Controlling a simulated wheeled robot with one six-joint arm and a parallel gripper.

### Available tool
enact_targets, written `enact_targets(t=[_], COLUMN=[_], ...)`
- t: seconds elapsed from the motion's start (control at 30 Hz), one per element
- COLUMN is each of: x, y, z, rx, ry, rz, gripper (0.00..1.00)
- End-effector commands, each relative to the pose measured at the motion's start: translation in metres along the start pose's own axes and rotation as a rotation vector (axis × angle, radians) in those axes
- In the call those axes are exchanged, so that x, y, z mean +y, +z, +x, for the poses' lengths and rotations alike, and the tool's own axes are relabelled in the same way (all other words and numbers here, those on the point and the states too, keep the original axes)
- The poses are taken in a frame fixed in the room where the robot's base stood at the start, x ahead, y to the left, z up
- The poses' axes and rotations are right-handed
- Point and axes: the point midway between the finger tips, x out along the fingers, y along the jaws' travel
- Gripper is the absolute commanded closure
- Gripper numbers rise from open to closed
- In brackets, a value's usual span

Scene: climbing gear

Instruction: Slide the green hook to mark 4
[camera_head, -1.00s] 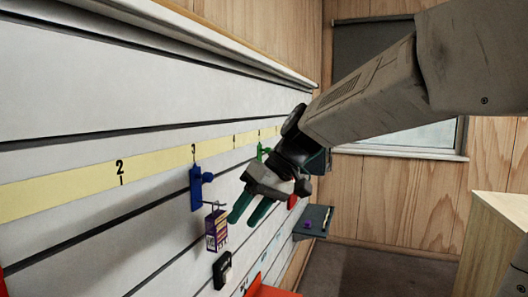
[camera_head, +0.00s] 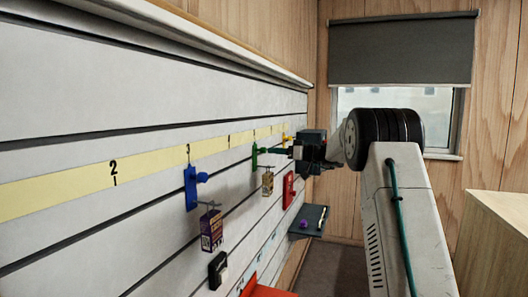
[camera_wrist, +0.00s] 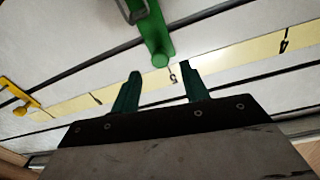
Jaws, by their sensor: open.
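The green hook (camera_head: 255,156) sits on the wall panel below the yellow strip (camera_head: 75,185), near the second tick past mark 3 (camera_head: 187,150). In the wrist view the green hook (camera_wrist: 151,38) has its round knob just ahead of the gap between my fingertips. My gripper (camera_head: 270,150) is open and empty, reaching toward the hook from the right. In the wrist view its two green fingers (camera_wrist: 160,72) are apart. A small tan item (camera_head: 268,182) hangs below the green hook.
A blue hook (camera_head: 190,188) with a purple box (camera_head: 211,230) sits at mark 3. A yellow hook (camera_head: 288,139) is beyond my gripper; it also shows in the wrist view (camera_wrist: 18,94). A red item (camera_head: 288,190) and a dark shelf (camera_head: 308,221) are lower right.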

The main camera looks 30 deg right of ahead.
Motion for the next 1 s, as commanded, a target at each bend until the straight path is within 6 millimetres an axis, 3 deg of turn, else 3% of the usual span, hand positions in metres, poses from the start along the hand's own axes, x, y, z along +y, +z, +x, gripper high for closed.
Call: enact_targets(t=[0.3, 0.7, 0.87, 1.0], x=[-0.001, -0.001, -0.001, -0.001], y=[0.001, 0.001, 0.001, 0.001], z=[0.049, 0.059, 0.059, 0.058], rx=[-0.002, -0.003, -0.003, -0.003], ry=[-0.002, -0.001, -0.001, 0.0], rz=[0.001, 0.002, 0.002, 0.002], gripper=[0.55, 0.55, 0.97, 1.0])
